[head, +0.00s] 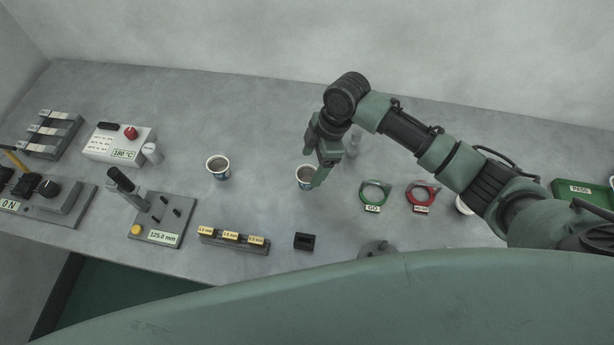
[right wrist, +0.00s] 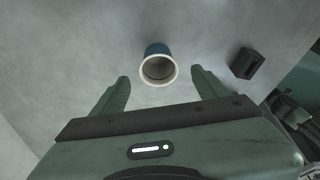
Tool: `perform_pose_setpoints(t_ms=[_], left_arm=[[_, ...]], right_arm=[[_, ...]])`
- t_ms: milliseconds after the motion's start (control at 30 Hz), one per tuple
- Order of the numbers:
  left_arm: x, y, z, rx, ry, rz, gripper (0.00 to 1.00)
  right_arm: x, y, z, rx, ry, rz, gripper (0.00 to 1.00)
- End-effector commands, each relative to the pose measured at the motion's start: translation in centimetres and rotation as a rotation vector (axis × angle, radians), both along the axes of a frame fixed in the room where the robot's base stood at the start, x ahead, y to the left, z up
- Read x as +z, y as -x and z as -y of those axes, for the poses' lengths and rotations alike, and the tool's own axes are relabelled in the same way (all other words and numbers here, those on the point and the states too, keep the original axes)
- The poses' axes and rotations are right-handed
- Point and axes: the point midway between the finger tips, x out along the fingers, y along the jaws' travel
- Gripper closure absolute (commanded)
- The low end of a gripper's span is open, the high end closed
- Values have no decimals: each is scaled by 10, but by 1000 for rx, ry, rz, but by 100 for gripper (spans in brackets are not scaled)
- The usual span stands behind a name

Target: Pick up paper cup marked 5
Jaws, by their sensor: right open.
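A paper cup (head: 305,173) with a white rim and blue side stands on the table at my right gripper, partly hidden by it in the head view. In the right wrist view the cup (right wrist: 158,68) is ahead of and between the fingertips. My right gripper (head: 322,176) is open and empty; its two fingers also show in the right wrist view (right wrist: 160,84). A second similar cup (head: 217,167) stands further left. No number can be read on either cup. My left gripper is not in view.
A small black block (head: 304,241) lies in front of the cup, and it also shows in the right wrist view (right wrist: 247,63). Green GO ring (head: 374,194) and red ring (head: 422,196) lie to the right. A labelled gauge rack (head: 234,240) is front left. Table between the cups is clear.

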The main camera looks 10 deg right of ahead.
Motion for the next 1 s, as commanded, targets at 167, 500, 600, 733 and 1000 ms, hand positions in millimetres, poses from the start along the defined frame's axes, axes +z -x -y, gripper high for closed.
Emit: perform_pose_setpoints(t_ms=[167, 500, 600, 733, 1000], left_arm=[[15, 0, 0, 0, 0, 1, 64], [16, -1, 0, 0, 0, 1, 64], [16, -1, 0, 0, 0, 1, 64], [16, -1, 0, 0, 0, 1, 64], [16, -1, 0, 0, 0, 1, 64]], right_arm=[[-25, 0, -8, 1, 1, -4, 25], [-42, -1, -11, 2, 1, 1, 25], [-42, -1, -11, 1, 1, 1, 39], [-42, -1, -11, 1, 1, 1, 75], [-41, -1, -11, 1, 1, 1, 88]])
